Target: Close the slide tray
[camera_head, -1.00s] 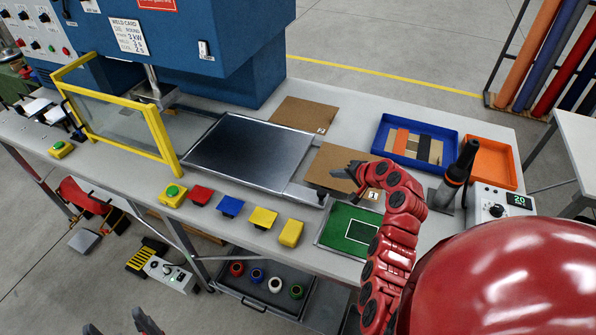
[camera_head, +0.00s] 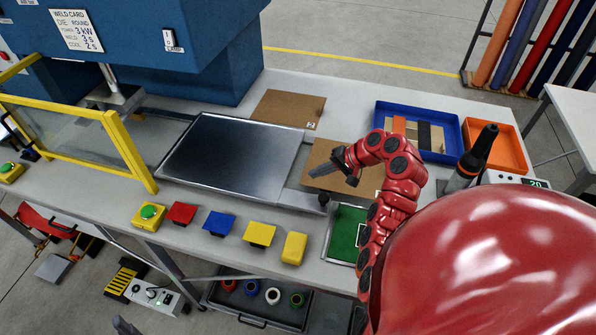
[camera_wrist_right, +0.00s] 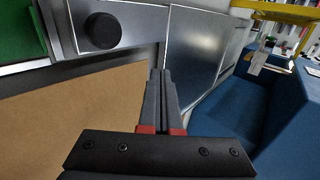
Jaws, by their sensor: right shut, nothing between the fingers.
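The slide tray (camera_head: 232,152) is a flat grey metal plate lying on the bench, pulled out to the right of the yellow guard frame. A bar at its right end carries a black knob (camera_head: 323,199); the knob also shows in the right wrist view (camera_wrist_right: 101,31). My right gripper (camera_head: 314,172) is shut and empty, over the brown card just right of the tray's end, pointing left. In the right wrist view its fingertips (camera_wrist_right: 160,74) are apart from the knob. Only a dark tip of my left gripper (camera_head: 124,325) shows at the bottom edge.
The yellow guard frame (camera_head: 130,152) and blue welder (camera_head: 180,50) stand left and behind. Buttons and colored pads, including a yellow one (camera_head: 259,233), line the front edge. A green mat (camera_head: 344,236), blue bin (camera_head: 455,150) and orange bin (camera_head: 510,150) lie to the right.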

